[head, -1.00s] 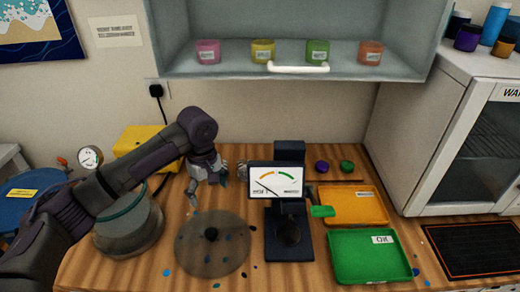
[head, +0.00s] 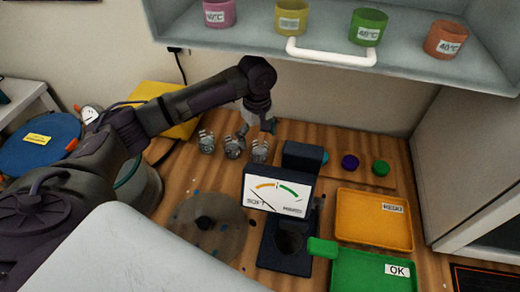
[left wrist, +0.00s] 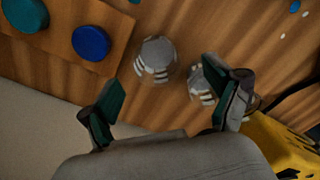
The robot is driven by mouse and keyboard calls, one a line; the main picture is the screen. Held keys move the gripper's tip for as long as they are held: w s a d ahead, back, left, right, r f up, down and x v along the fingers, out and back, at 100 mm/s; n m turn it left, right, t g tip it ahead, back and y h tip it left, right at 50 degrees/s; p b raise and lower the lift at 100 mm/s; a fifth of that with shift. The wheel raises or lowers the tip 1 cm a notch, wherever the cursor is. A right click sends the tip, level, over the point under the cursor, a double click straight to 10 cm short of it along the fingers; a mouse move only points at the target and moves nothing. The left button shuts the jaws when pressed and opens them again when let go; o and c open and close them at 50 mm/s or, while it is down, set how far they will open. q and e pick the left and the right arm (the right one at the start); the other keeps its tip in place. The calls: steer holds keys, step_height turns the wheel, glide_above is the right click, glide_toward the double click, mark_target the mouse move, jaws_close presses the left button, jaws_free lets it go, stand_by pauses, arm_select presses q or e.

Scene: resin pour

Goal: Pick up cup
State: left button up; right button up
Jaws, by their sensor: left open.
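Three small clear cups with pale stripes stand on the wooden table behind the dial gauge: a left cup (head: 206,143), a middle cup (head: 234,147) and a right cup (head: 260,151). My left gripper (head: 258,123) is open and empty, pointing down above and just behind the right cup. In the left wrist view, the open left gripper (left wrist: 167,103) shows its two green-padded fingers spread apart. One cup (left wrist: 155,58) stands ahead between them, and a second cup (left wrist: 201,86) is close beside the right finger, which partly hides it. My right gripper is not in view.
The dial gauge (head: 276,194) stands in front of the cups. An orange tray (head: 373,234) and a green tray (head: 345,278) lie to the right. A round grey disc (head: 183,236) is at front left. Coloured caps (head: 381,168) sit back right. A shelf (head: 240,32) holding coloured pots overhangs above.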

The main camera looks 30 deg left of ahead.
mark_target(259, 146)
arm_select(q)
steer(key=f, duration=0.3)
steer(key=f+p, duration=0.1)
steer(key=shift+w+d+f, duration=0.15)
steer(key=shift+d+f, duration=0.1)
steer(key=shift+f, duration=0.05)
steer(key=shift+c, duration=0.3)
steer(key=c, duration=1.2)
steer(key=shift+r, duration=0.1)
